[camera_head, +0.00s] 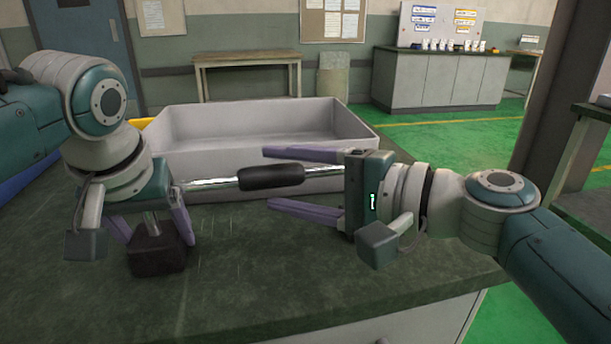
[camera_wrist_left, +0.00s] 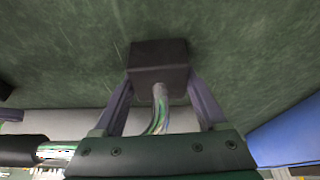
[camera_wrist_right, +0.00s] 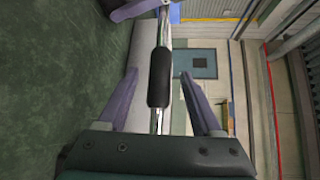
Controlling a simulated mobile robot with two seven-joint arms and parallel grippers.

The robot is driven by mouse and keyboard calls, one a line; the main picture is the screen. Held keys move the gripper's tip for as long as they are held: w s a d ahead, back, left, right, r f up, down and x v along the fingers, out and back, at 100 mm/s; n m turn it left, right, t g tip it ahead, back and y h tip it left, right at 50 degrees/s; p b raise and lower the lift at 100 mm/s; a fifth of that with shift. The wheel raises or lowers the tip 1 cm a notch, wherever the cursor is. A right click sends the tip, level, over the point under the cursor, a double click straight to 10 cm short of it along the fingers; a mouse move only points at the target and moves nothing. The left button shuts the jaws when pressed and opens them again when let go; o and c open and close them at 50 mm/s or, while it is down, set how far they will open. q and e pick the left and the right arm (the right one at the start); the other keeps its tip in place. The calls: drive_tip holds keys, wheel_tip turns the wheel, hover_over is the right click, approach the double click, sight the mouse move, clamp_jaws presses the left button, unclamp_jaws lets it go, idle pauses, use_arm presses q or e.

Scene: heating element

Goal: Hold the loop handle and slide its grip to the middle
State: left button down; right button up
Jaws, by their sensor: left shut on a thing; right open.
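The loop handle shows as a shiny metal tube (camera_head: 215,184) running left to right in front of the grey tray. Its black cylindrical grip (camera_head: 270,177) sits on the tube between my two grippers. My left gripper (camera_head: 155,238) points down and is shut on a black block (camera_head: 158,262) with a metal tube rising from it; this also shows in the left wrist view (camera_wrist_left: 158,62). My right gripper (camera_head: 268,178) is open, its fingers above and below the tube near the grip. In the right wrist view, the grip (camera_wrist_right: 159,77) lies between the fingers, with gaps on both sides.
A large open grey tray (camera_head: 345,125) stands behind the handle on the dark green worktop (camera_head: 300,275). The worktop in front is clear. A blue object (camera_wrist_left: 285,138) is at the right of the left wrist view. Cabinets (camera_head: 440,80) stand far behind.

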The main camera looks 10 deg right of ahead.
drive_tip(key=v, duration=0.9)
use_arm(q)
unclamp_jaws()
